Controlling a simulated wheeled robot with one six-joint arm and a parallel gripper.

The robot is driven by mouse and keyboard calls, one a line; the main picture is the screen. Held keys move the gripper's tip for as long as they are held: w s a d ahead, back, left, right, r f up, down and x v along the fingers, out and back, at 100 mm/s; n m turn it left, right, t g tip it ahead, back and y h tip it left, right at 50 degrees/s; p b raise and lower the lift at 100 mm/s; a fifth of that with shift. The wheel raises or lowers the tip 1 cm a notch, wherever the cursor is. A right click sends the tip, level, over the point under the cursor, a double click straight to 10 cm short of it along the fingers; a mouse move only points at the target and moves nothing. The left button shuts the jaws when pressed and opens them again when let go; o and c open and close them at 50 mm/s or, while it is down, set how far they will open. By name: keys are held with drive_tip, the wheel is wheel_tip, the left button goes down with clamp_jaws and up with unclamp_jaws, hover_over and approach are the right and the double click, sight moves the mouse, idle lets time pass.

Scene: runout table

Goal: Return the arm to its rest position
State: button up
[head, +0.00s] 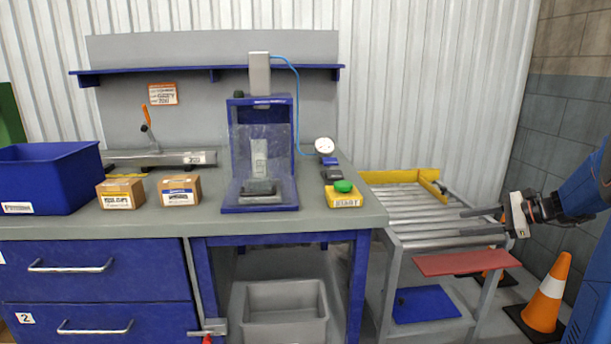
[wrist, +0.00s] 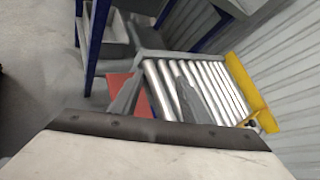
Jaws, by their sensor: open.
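My gripper (head: 463,222) is at the right in the head view, pointing left over the roller table (head: 420,230). Its two grey fingers are apart, with nothing between them. In the wrist view, my gripper (wrist: 160,72) shows two grey fingers spread above the metal rollers (wrist: 212,85). My blue arm enters from the right edge in the head view.
A workbench (head: 300,222) with a blue press (head: 262,150) stands left of the rollers. A yellow stop (head: 400,176) closes the rollers' far end. An orange cone (head: 549,290) stands below my arm.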

drive_tip(key=s+a+n+g+h, duration=0.4)
drive_tip(key=s+a+n, duration=0.5)
drive_tip(key=s+a, duration=0.9)
drive_tip(key=s+a+f+n+h, duration=0.2)
drive_tip(key=s+n, duration=0.3)
drive_tip(key=s, duration=0.5)
drive_tip(key=s+a+f+n+t+h, duration=0.1)
drive_tip(key=s+a+f+n+h, duration=0.1)
drive_tip(key=s+n, duration=0.4)
drive_tip(key=s+h, duration=0.1)
drive_tip(key=s, duration=0.3)
drive_tip(key=shift+s+f+h, duration=0.15)
drive_tip(key=shift+s+h, duration=0.05)
drive_tip(key=shift+h, duration=0.2)
